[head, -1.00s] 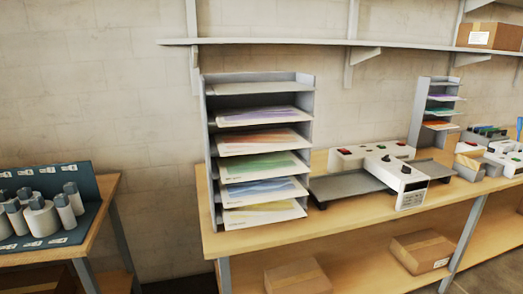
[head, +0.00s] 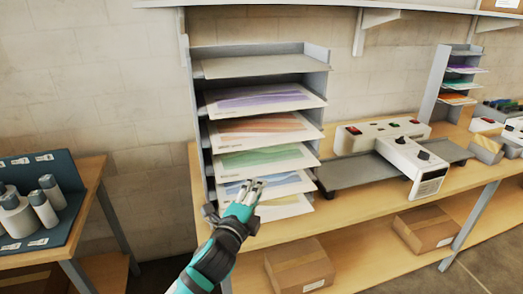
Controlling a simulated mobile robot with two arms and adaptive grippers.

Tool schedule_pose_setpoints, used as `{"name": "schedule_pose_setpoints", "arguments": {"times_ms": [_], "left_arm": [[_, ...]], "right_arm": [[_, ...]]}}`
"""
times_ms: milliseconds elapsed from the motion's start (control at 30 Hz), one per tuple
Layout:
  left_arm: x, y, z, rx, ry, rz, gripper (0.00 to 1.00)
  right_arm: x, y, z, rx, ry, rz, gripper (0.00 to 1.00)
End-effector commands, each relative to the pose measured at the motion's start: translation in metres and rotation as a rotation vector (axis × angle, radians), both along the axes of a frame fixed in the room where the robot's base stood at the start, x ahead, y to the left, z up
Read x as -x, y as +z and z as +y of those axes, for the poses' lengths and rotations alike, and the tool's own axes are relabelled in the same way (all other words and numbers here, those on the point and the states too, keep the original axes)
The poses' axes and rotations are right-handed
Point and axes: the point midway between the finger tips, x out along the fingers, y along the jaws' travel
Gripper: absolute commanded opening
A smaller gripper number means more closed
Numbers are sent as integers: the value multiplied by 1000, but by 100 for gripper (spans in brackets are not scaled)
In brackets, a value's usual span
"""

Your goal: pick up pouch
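Several pouches stick out of a grey tiered rack (head: 325,75) on the wooden bench: a purple one (head: 262,98), an orange one (head: 262,128), a green one (head: 265,160), a blue one (head: 285,185) and a yellow one (head: 285,207) at the bottom. My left gripper (head: 254,186) is in front of the lower tiers, over the blue pouch in the picture, and hides part of the blue and yellow pouches. Its fingertips look close together; no pouch is clearly between them. I cannot tell if it touches one. My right gripper is not in view.
A white and grey laminator (head: 412,160) stands right of the rack on the bench (head: 400,205). A second rack (head: 440,85) is farther right. Cardboard boxes (head: 300,265) sit on the lower shelf. A side table with bottles (head: 45,203) stands left, with a gap between.

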Motion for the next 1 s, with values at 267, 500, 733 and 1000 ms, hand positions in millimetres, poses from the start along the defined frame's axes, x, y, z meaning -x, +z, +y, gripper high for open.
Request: {"name": "schedule_pose_setpoints", "arguments": {"times_ms": [267, 500, 733, 1000], "left_arm": [[-30, 1, -10, 1, 0, 0, 30], [-56, 11, -13, 2, 2, 2, 30], [-79, 8, -21, 2, 0, 1, 30], [-81, 7, -21, 1, 0, 0, 30]], "right_arm": [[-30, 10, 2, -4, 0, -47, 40], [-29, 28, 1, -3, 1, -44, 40], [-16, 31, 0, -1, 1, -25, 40], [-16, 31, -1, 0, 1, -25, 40]]}}
